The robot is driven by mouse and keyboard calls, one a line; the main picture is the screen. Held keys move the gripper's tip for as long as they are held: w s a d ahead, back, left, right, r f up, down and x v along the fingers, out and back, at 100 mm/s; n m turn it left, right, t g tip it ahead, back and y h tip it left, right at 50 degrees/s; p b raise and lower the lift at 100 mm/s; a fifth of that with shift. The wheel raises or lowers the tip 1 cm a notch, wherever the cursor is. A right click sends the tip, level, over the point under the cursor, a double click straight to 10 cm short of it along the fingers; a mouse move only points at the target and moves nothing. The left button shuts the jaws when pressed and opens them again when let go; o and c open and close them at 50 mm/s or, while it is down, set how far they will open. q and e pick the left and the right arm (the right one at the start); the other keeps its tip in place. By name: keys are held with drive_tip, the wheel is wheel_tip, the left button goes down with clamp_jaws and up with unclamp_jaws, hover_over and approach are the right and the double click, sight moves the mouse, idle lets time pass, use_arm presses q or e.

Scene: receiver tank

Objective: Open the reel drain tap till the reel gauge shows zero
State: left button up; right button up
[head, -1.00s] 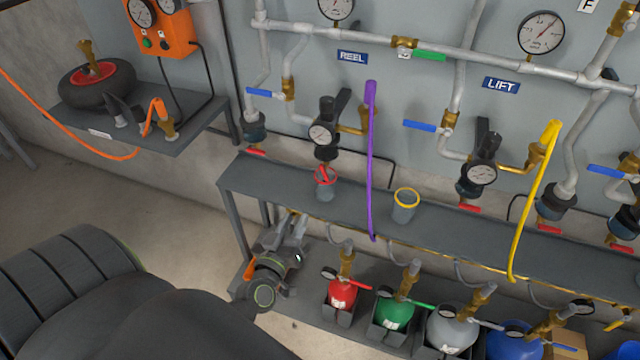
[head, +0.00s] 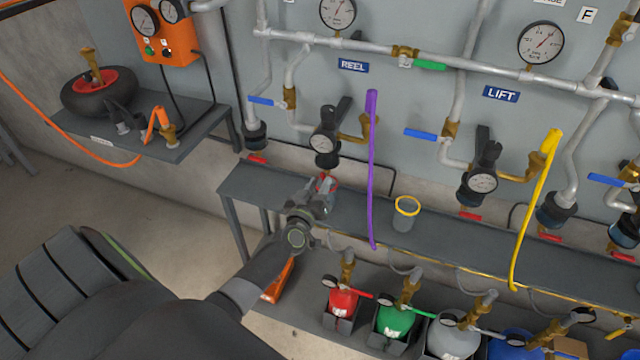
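The reel gauge (head: 322,142) is a small white dial on the dark regulator below the blue REEL label (head: 353,66). Its needle is too small to read. Red parts (head: 328,181) show under this regulator, at my fingertips. I cannot tell the drain tap's lever from the red-rimmed cup there, which my gripper mostly covers. My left gripper (head: 321,190) reaches over the bench edge to just below the regulator. Its fingers look apart, with nothing clearly held; contact with the tap cannot be told. My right gripper is not in view.
A purple hose (head: 371,170) hangs just right of the gripper. A yellow-rimmed cup (head: 405,214) stands on the grey bench (head: 450,225). The LIFT regulator (head: 482,180) is further right. Red (head: 342,304) and green (head: 393,320) cylinders stand below. An orange-handled object (head: 280,280) is under my arm.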

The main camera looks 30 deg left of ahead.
use_arm(q)
drive_tip(key=shift+w+a, duration=0.15)
drive_tip(key=shift+w, duration=0.5)
clamp_jaws()
